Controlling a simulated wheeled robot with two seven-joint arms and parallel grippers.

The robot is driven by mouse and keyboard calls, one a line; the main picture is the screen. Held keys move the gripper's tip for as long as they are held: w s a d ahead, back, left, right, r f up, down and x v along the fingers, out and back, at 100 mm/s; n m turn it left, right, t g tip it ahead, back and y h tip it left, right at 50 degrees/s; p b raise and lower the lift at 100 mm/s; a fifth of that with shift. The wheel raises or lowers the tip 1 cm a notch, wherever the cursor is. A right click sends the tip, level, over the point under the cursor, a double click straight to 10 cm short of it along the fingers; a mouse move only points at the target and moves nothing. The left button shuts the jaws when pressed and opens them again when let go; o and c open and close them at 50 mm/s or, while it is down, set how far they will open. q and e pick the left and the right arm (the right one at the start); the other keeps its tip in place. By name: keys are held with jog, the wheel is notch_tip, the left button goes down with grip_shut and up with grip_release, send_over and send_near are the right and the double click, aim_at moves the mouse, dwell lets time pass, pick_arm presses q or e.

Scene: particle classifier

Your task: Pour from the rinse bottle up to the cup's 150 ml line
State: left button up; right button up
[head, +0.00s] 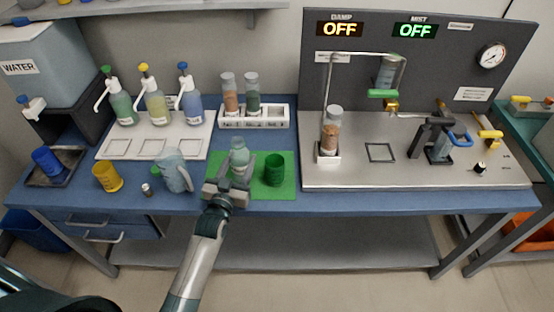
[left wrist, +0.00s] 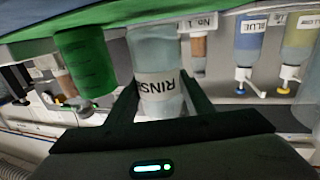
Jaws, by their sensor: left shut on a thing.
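The rinse bottle (head: 239,152) is pale and translucent and looks upright over the left part of a green mat (head: 288,190). My left gripper (head: 229,186) is shut on it from the front. In the left wrist view, which is upside down, the bottle's label (left wrist: 158,87) sits between the two fingers. I cannot tell whether its base touches the mat. The green cup (head: 275,168) stands upright on the mat, just right of the bottle and apart from it. It also shows in the left wrist view (left wrist: 86,62); its 150 ml line is not readable. My right gripper is not in view.
A clear jug (head: 174,170), a small vial (head: 147,189) and a yellow cup (head: 107,177) stand left of the bottle. Behind are a white rack (head: 225,121) with two vials and a tray (head: 120,132) of pump bottles. A metal test rig (head: 410,177) borders the mat's right.

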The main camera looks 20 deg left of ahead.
pick_arm(q)
jog(key=shift+r, duration=0.2)
jog(key=shift+d+r+m+p, duration=0.15)
jog(key=shift+m+p, duration=0.35)
jog(key=shift+m, duration=0.6)
jog(key=shift+d+m+g, duration=0.15)
jog(key=shift+m+g, duration=0.25)
jog(key=shift+m, duration=0.4)
jog(key=shift+w+d+f+m+g, duration=0.1)
jog(key=shift+d+f+m+g, duration=0.1)
jog(key=shift+m, duration=0.55)
jog(key=shift+w+d+f+m+g, duration=0.1)
jog(key=shift+d+m+g, duration=0.1)
jog(key=shift+m, duration=0.55)
jog(key=shift+r, duration=0.25)
jog(key=shift+m+y, duration=0.3)
jog(key=shift+y, duration=0.1)
jog(key=shift+a+r+m+p, duration=0.1)
jog(key=shift+r+m+p, duration=0.2)
jog(key=shift+m+p, duration=0.1)
jog(key=shift+s+a+f+m+g+b, duration=0.15)
jog(key=shift+a+f+m+g+b, duration=0.2)
jog(key=shift+f+m+b, duration=0.35)
jog(key=shift+s+a+r+m+y+p, duration=0.1)
jog(key=shift+a+r+m+y+p, duration=0.15)
jog(key=shift+r+m+p, duration=0.35)
jog(key=shift+a+r+m+y+p, duration=0.1)
jog(key=shift+r+m+y+p, duration=0.25)
jog(key=shift+r+m, duration=0.5)
